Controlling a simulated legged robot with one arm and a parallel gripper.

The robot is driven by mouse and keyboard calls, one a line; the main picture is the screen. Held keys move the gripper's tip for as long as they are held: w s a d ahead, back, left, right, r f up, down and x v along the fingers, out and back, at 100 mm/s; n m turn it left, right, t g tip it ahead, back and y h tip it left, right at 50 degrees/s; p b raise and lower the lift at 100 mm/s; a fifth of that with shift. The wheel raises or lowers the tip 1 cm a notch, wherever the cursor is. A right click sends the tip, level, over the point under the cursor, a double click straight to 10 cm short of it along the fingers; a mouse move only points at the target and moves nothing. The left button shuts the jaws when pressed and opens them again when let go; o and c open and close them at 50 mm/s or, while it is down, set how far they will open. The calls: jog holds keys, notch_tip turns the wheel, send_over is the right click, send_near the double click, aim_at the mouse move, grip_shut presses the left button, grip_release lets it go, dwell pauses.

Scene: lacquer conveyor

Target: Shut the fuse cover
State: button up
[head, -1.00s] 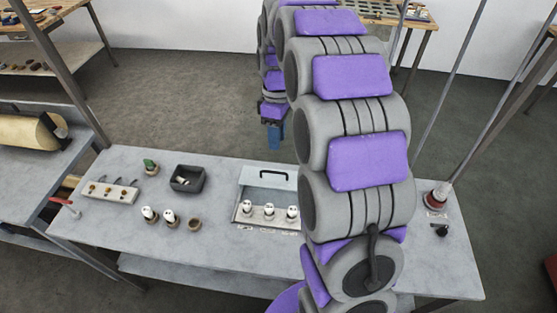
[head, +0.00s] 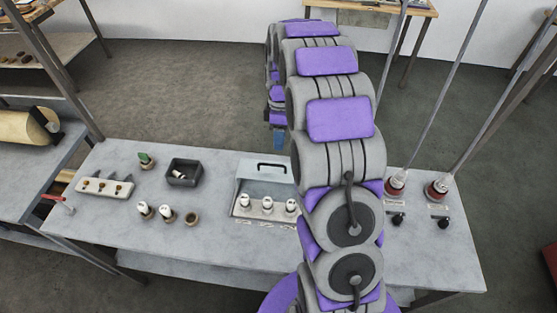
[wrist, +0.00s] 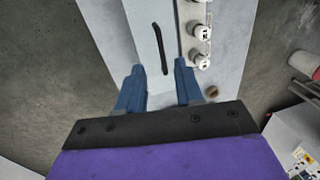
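The fuse cover (head: 262,172) is a pale grey lid with a dark bar handle (head: 271,163). It stands open, raised behind a row of white fuses (head: 268,204). In the wrist view the cover (wrist: 146,25) is ahead of my gripper, with the handle (wrist: 160,48) lined up between the fingers and the fuses (wrist: 200,40) to the right. My gripper (wrist: 157,68) has two blue fingers spread apart with nothing held. In the head view my gripper (head: 279,142) hangs behind the cover. Whether the fingers overlap the handle in depth is unclear.
On the bench (head: 120,225) left of the cover are a black tray (head: 184,174), a strip with several pegs (head: 105,187), a green-topped part (head: 146,160) and loose fuses (head: 166,214). Red-based posts (head: 437,188) stand at the right. My arm hides the bench's middle right.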

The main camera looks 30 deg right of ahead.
jog(key=b, duration=0.1)
send_over(279, 170)
notch_tip(279, 170, down, 7)
jog(key=shift+f, duration=0.15)
jog(key=shift+s+a+f, duration=0.1)
jog(key=shift+f, duration=0.55)
jog(key=shift+c, duration=1)
grip_shut()
